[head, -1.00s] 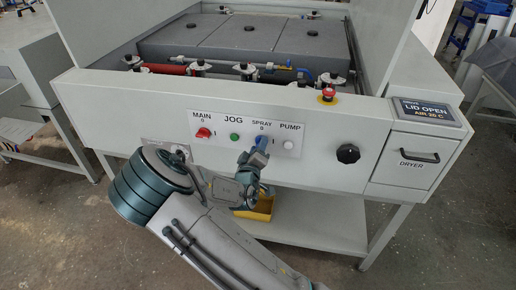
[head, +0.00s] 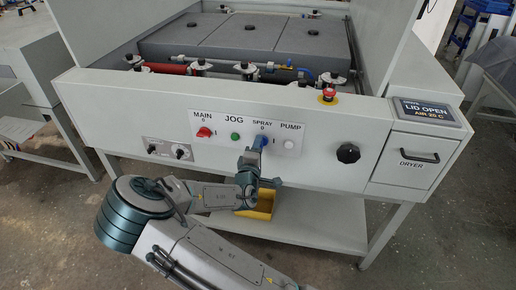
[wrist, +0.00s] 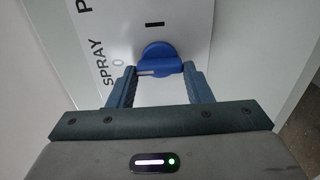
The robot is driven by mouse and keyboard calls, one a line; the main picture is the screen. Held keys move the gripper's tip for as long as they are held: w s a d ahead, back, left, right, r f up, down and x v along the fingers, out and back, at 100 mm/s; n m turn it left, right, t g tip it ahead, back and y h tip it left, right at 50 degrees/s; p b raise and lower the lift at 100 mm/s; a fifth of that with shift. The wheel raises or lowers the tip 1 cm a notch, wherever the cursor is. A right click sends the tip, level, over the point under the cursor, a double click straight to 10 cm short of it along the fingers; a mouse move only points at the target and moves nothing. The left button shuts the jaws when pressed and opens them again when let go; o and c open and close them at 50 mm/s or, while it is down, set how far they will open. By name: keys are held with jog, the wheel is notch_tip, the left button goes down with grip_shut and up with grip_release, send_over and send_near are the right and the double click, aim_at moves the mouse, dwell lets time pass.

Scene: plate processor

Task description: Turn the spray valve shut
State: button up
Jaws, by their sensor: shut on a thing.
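The blue SPRAY knob (head: 264,141) is on the front panel between JOG and PUMP. In the wrist view the knob (wrist: 162,52) has its bar lying between my two fingers. The white line on the bar points towards the 0 mark, with the I mark off to one side. My gripper (wrist: 160,76) is shut on the knob's bar. In the head view my gripper (head: 256,157) comes up to the knob from below and hides its lower part.
The red MAIN switch (head: 204,132), green JOG button (head: 235,136) and white PUMP button (head: 289,144) are close by. A black knob (head: 348,153) and red emergency button (head: 328,94) sit to the right. A yellow bin (head: 262,204) is below the panel.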

jog(key=shift+f, duration=0.1)
dwell(0.3)
jog(key=o, duration=1)
jog(key=shift+s, duration=0.1)
jog(key=b+v, duration=0.1)
jog(key=v, duration=1.2)
jog(key=shift+s+a, duration=0.15)
jog(key=shift+s, duration=0.2)
